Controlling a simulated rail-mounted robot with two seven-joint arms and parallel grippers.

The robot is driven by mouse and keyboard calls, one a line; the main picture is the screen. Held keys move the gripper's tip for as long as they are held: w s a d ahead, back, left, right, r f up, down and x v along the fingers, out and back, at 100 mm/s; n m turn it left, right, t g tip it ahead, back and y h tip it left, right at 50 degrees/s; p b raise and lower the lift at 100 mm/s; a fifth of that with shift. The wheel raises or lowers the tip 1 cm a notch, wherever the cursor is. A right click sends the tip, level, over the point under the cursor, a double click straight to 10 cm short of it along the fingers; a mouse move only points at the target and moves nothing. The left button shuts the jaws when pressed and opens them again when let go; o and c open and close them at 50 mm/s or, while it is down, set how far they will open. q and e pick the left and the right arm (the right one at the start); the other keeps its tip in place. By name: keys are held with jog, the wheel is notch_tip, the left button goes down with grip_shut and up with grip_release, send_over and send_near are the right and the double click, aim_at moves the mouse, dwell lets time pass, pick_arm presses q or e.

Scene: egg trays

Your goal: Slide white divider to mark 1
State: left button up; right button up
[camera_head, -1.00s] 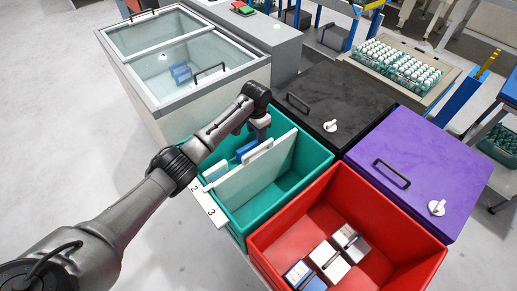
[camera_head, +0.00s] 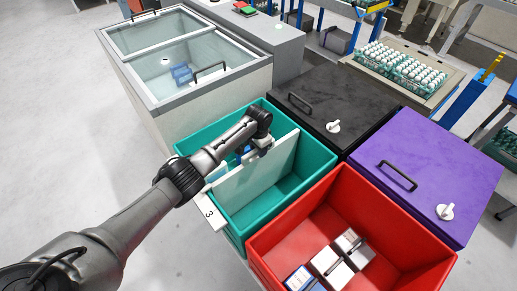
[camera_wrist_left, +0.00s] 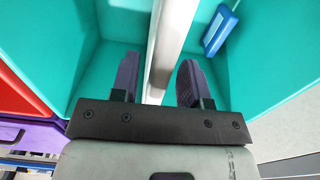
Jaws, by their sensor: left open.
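The white divider (camera_head: 258,178) stands upright across the teal bin (camera_head: 308,182), splitting it in two. A white strip with marks (camera_head: 209,213) sits at the bin's near-left rim. The figure 3 shows on it, and my left arm covers the part beyond. My left gripper (camera_head: 262,143) is at the divider's top edge. In the left wrist view my left gripper (camera_wrist_left: 158,82) is open, with one finger on each side of the divider (camera_wrist_left: 170,45). Whether the fingers touch it is unclear. My right gripper is out of view.
A blue block (camera_wrist_left: 221,30) lies in the bin beside the divider. A red bin (camera_head: 290,232) with several packs stands at the front right. A black lidded box (camera_head: 340,95) and a purple lidded box (camera_head: 445,165) adjoin. A glass-topped freezer (camera_head: 205,100) stands behind.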

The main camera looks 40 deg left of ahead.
pick_arm(q)
grip_shut()
dwell(0.3)
